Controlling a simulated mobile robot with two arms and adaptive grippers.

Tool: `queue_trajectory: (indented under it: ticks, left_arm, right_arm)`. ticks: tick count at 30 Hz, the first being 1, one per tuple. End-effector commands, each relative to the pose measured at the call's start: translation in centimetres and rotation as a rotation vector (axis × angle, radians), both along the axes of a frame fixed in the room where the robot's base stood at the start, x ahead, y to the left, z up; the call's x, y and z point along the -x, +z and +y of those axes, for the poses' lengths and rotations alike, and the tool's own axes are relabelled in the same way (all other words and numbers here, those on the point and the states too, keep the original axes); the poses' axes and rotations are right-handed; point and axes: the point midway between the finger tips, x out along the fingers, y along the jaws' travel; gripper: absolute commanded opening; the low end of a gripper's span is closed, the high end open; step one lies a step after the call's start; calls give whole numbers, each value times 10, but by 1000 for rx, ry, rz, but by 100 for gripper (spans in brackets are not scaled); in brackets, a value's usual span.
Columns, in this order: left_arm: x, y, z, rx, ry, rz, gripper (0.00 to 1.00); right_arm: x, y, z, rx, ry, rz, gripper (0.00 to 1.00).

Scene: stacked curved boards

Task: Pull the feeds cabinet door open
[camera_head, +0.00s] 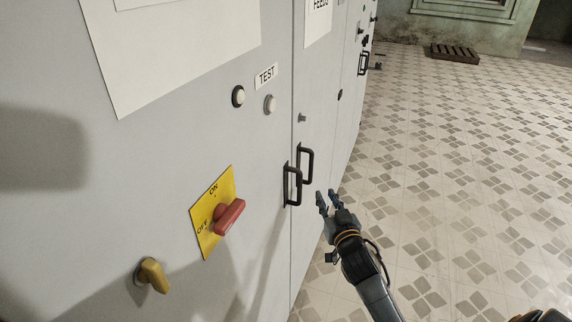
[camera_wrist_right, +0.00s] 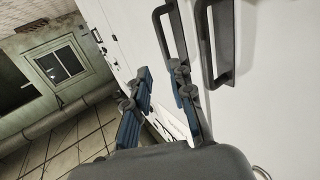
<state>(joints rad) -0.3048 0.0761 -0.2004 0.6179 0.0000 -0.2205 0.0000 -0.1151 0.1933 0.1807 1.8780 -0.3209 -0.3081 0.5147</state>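The feeds cabinet door (camera_head: 322,110) is a grey panel right of a vertical seam, under a white FEEDS sign (camera_head: 319,6). Its black bar handle (camera_head: 309,165) sits beside a matching handle (camera_head: 287,186) on the neighbouring panel. Both handles show in the right wrist view, the feeds one (camera_wrist_right: 180,38) left of the other (camera_wrist_right: 204,45). The door looks shut. My right gripper (camera_head: 328,198) is open and empty, just right of and below the feeds handle. In the wrist view its fingers (camera_wrist_right: 161,74) are apart, one tip near the handle's lower end. My left gripper is out of view.
The near panel carries a red switch (camera_head: 229,217) on a yellow plate, a yellow knob (camera_head: 153,275) and a TEST label (camera_head: 266,76). More cabinets with handles (camera_head: 363,63) continue behind.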

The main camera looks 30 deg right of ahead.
Motion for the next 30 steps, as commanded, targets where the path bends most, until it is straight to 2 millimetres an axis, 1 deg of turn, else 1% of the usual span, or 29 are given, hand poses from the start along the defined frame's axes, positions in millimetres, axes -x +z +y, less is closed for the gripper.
queue_trajectory:
  ticks: [1, 2, 5, 8, 14, 21, 24, 30]
  left_arm:
    - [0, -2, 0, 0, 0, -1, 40]
    - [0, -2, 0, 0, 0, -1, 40]
    - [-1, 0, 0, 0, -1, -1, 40]
    - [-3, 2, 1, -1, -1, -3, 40]
    - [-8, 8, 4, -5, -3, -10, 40]
    - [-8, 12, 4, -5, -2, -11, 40]
    - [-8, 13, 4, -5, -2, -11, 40]
    - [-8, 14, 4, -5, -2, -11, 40]
  right_arm:
    - [1, 12, -2, 3, -5, -25, 22]
    - [0, 17, -3, 4, -6, -35, 22]
    - [-4, 25, -5, 4, -8, -49, 22]
    - [-16, 25, -8, 5, -8, -50, 22]
    - [-53, 26, -18, 5, -7, -47, 22]
    - [-96, 24, -31, 5, -7, -46, 22]
    - [-110, 24, -34, 6, -7, -46, 22]
    - [-127, 23, -39, 4, -7, -47, 22]
